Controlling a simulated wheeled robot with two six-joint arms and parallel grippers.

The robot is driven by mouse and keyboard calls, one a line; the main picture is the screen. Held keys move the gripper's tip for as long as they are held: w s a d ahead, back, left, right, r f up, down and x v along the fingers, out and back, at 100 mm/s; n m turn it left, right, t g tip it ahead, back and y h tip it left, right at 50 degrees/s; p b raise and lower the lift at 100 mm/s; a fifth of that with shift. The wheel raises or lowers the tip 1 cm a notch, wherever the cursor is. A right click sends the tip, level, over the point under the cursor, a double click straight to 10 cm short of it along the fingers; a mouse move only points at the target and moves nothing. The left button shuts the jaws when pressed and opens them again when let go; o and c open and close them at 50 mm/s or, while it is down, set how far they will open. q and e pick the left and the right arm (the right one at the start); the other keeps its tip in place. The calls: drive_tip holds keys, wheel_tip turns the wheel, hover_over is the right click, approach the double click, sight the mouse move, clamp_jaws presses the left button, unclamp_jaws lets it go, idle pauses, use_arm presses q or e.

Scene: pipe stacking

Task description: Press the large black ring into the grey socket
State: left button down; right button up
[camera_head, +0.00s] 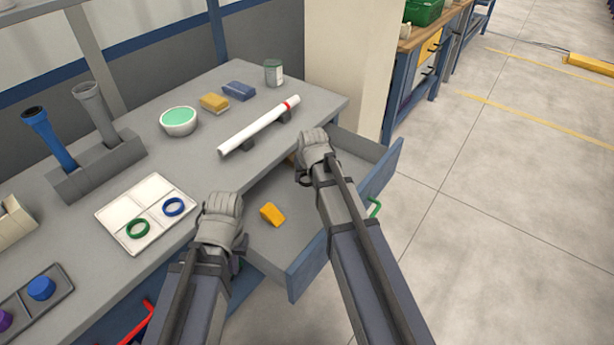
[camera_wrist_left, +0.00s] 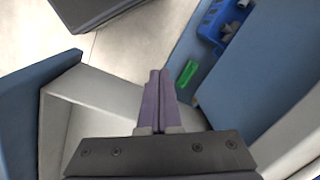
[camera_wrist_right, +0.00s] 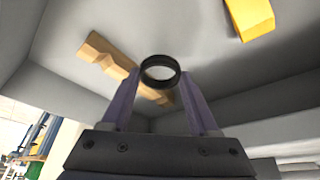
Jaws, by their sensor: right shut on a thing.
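The large black ring (camera_wrist_right: 160,72) is between the fingertips of my right gripper (camera_wrist_right: 160,88) in the right wrist view, with its opening showing. My right gripper (camera_head: 308,150) is over the open drawer in the head view, where the ring is hard to make out. The grey socket (camera_head: 87,92) is the flared top of a grey pipe standing tilted in a grey block at the left. My left gripper (camera_head: 225,203) is in front of the bench by the drawer's left side. Its fingers (camera_wrist_left: 158,95) are together and empty in the left wrist view.
A blue pipe (camera_head: 48,138) stands beside the grey one. A white tray (camera_head: 120,215) holds a green ring (camera_head: 138,229) and a blue ring (camera_head: 173,207). A white pipe (camera_head: 255,128) lies on supports. The open drawer (camera_head: 285,240) holds a yellow block (camera_head: 272,214) and a wooden piece (camera_wrist_right: 105,58).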

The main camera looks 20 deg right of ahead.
wheel_tip(320, 180, up, 10)
drive_tip(key=p, duration=0.9)
drive_tip(key=shift+f, duration=0.1)
wheel_tip(320, 180, up, 6)
drive_tip(key=p, duration=0.6)
